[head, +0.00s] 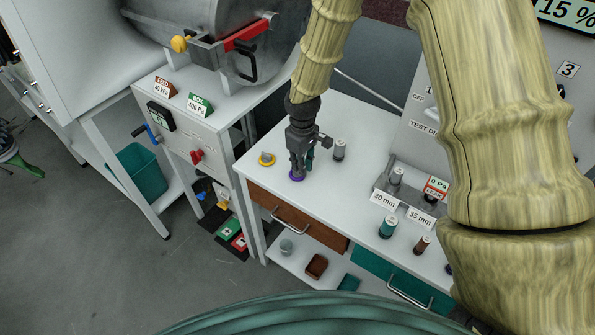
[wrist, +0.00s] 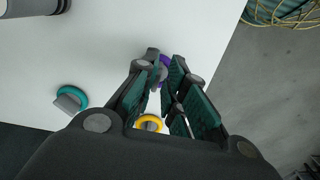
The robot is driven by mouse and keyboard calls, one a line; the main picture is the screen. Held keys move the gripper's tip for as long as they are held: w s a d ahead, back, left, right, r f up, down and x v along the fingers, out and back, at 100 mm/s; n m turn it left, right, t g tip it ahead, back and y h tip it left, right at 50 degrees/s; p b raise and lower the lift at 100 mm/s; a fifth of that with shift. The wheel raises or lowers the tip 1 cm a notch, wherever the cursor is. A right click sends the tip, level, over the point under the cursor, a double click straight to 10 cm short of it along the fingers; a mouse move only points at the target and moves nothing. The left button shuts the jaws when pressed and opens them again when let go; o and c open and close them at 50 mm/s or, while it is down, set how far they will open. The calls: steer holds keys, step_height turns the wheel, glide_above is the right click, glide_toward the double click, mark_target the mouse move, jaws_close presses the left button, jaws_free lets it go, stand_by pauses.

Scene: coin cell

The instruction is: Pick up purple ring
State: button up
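The purple ring (head: 297,177) lies on the white bench top, directly under my gripper (head: 298,166). In the wrist view the purple ring (wrist: 165,61) shows partly between the two fingertips, with a grey piece in its middle; the fingers hide much of it. My gripper (wrist: 166,58) points down, its fingertips close together around that grey piece. I cannot tell whether they touch or grip it. The ring appears to rest on the bench.
A yellow ring (head: 267,159) lies left of my gripper. A teal ring (wrist: 72,97) shows in the wrist view. A grey cylinder (head: 339,150) stands to the right. The bench edge runs close by; white surface in front is clear.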

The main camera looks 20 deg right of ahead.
steer(key=shift+f+p, duration=0.3)
steer(key=shift+f, duration=1.1)
jaws_close()
steer(key=shift+r, duration=0.15)
